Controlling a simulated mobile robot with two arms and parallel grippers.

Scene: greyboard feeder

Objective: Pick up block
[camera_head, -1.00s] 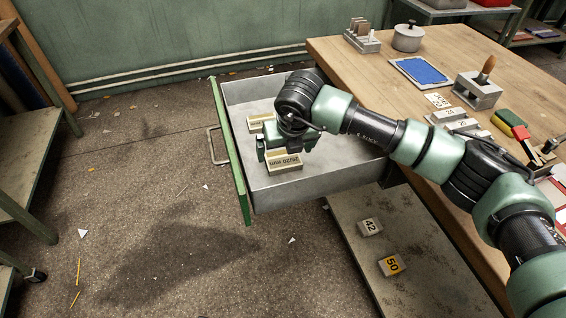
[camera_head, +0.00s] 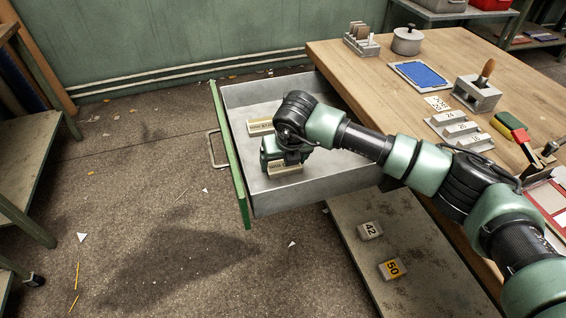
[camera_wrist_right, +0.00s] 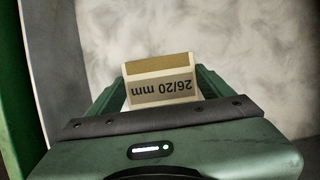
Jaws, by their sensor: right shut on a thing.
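My right gripper (camera_head: 283,163) is inside the open drawer (camera_head: 345,166), pointing down. It is shut on a pale block (camera_head: 287,169) in the front part of the drawer. In the right wrist view the block (camera_wrist_right: 161,92) sits between the two green fingers, and its label reads "26/20 mm" upside down. I cannot tell whether it touches the drawer floor. My left gripper is out of view.
The drawer's green front (camera_head: 230,155) stands to the left of my gripper. The wooden worktop (camera_head: 345,62) is to the right, with a blue pad (camera_head: 422,73) and a pot (camera_head: 407,41). Blocks marked 42 (camera_head: 369,231) and 50 (camera_head: 392,268) lie on a lower shelf.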

